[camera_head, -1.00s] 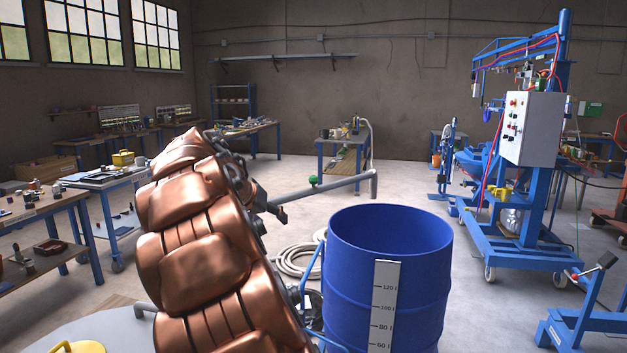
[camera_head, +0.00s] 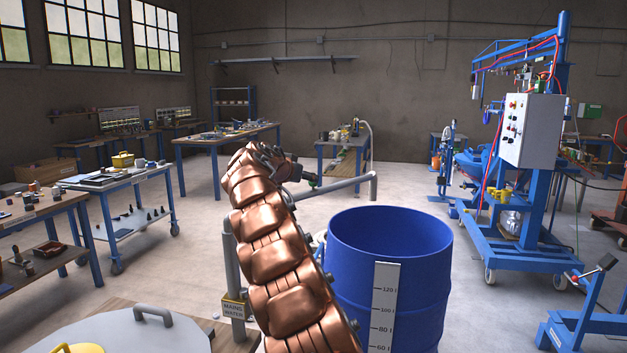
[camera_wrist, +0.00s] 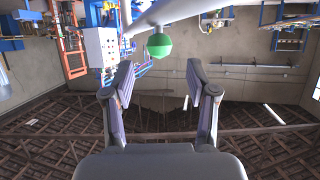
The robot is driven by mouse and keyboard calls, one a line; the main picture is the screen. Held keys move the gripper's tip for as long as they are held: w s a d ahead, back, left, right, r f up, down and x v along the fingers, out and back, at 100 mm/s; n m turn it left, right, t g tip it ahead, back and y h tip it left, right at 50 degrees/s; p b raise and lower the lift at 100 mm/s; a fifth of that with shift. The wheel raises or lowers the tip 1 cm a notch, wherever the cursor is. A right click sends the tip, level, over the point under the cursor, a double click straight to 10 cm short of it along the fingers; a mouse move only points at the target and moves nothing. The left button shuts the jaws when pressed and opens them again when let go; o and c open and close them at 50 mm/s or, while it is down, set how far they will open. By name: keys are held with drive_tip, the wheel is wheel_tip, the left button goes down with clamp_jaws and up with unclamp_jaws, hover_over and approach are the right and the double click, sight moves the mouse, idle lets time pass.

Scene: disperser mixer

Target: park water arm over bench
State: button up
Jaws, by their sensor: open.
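The grey water arm (camera_head: 350,184) is a pipe that reaches right and ends in a down-turned spout over the rear of the blue drum (camera_head: 390,270). Its upright post carries a "MAINS WATER" sign (camera_head: 233,306). A green ball knob (camera_wrist: 160,45) hangs on the pipe. My gripper (camera_head: 305,175) is beside the knob in the head view and hides part of it. In the wrist view my gripper (camera_wrist: 160,82) is open and empty, with the knob centred just beyond the fingertips, apart from them.
A wooden-topped bench (camera_head: 230,134) stands behind my arm, and another cluttered bench (camera_head: 95,181) is at left. A grey lid (camera_head: 110,335) lies at front left. The blue mixer (camera_head: 520,215) stands at right. Open floor lies between the benches and the drum.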

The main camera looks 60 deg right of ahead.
drive_tip(key=shift+p+x, duration=1.25)
drive_tip(key=shift+x, duration=1.9)
clamp_jaws()
